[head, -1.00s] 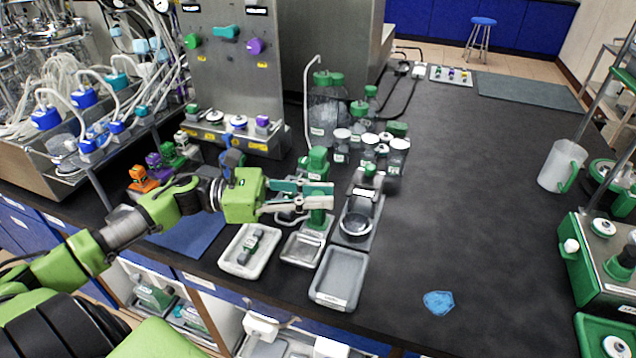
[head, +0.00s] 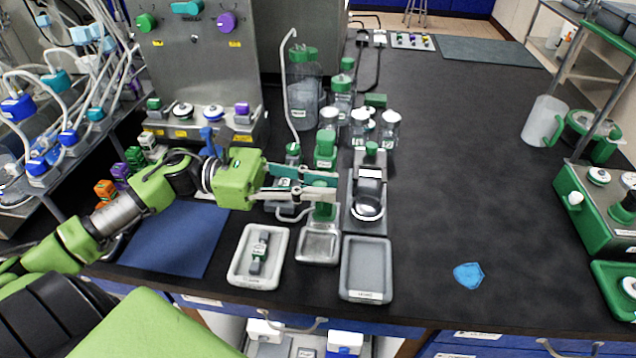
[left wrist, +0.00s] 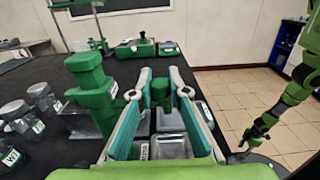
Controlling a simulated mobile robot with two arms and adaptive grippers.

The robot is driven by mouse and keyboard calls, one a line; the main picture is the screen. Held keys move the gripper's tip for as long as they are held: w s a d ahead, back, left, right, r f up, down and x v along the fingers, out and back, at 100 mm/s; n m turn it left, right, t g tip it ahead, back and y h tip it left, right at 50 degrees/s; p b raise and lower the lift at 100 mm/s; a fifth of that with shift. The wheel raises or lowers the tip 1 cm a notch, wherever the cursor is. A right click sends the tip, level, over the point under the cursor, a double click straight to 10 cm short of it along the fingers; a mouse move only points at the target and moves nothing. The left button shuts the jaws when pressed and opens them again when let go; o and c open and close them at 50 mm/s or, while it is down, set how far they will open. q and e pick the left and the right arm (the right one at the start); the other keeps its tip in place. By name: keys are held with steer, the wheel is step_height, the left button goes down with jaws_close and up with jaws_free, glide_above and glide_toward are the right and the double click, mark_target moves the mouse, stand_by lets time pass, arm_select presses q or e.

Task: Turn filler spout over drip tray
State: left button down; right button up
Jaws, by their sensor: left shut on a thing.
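The green filler (head: 325,148) stands on the black bench in the head view, with its green spout piece (head: 324,211) in front. A square metal drip tray (head: 318,257) lies in front of and below the spout. My left gripper (head: 334,190) reaches in from the left, its fingers shut on the spout. In the left wrist view the fingers (left wrist: 160,74) flank a green knob of the spout (left wrist: 160,90); the filler body (left wrist: 91,85) stands to their left. The spout's outlet is partly hidden. My right gripper (left wrist: 243,157) shows small at the right; its jaws are unclear.
A white tray (head: 234,274) with a small grey-green part lies left of the drip tray, a grey tray (head: 346,289) right of it. Glass bottles (head: 389,128) stand behind. A balance-like dish (head: 367,207) is close right. The bench's right side is mostly clear around a blue scrap (head: 468,275).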

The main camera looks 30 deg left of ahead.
arm_select(q)
steer(key=c, duration=1.9)
jaws_free()
steer(key=shift+a, duration=0.25)
steer(key=v, duration=1.1)
steer(key=shift+s+a, duration=0.2)
steer(key=shift+a, duration=0.05)
